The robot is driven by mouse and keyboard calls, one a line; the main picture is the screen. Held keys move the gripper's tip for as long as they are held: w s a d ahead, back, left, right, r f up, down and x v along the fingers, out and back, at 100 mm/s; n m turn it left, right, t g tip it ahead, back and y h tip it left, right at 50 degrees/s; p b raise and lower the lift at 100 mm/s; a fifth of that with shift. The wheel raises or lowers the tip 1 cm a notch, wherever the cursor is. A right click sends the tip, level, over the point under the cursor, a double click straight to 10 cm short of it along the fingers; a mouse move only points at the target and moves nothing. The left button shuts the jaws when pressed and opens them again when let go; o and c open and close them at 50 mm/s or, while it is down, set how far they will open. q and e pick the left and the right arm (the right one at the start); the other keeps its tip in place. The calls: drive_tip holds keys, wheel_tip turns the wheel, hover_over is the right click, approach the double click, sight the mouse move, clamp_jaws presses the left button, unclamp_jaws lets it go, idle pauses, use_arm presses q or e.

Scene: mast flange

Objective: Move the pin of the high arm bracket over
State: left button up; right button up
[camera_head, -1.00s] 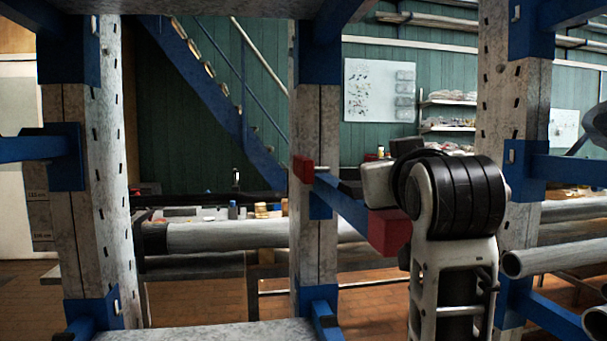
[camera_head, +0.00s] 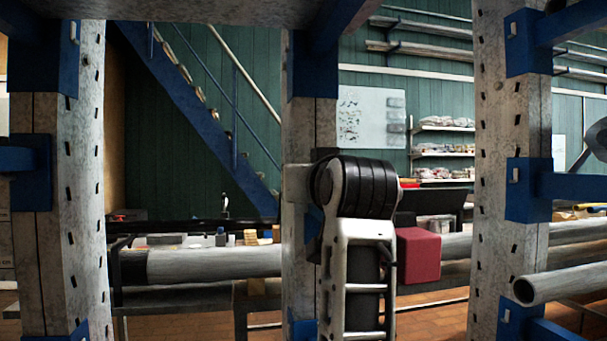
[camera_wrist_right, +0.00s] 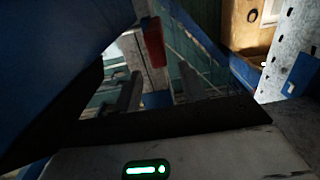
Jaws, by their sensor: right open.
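My right arm's black and white wrist stands in front of the middle post (camera_head: 300,130) in the head view. It hides the right gripper's fingers, the pin and most of the blue arm bracket. The bracket's red end block (camera_head: 418,255) shows to the right of the wrist. My left gripper is not in view.
Perforated posts stand at left (camera_head: 60,190) and right (camera_head: 497,150), with blue brackets on them. Pipes (camera_head: 215,263) lie behind the middle post, and an open pipe end (camera_head: 524,291) juts in at right. A grey beam (camera_head: 210,10) runs overhead.

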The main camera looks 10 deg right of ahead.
drive_tip(key=w, duration=0.4)
drive_tip(key=shift+w+p, duration=0.3)
drive_tip(key=shift+w, duration=0.65)
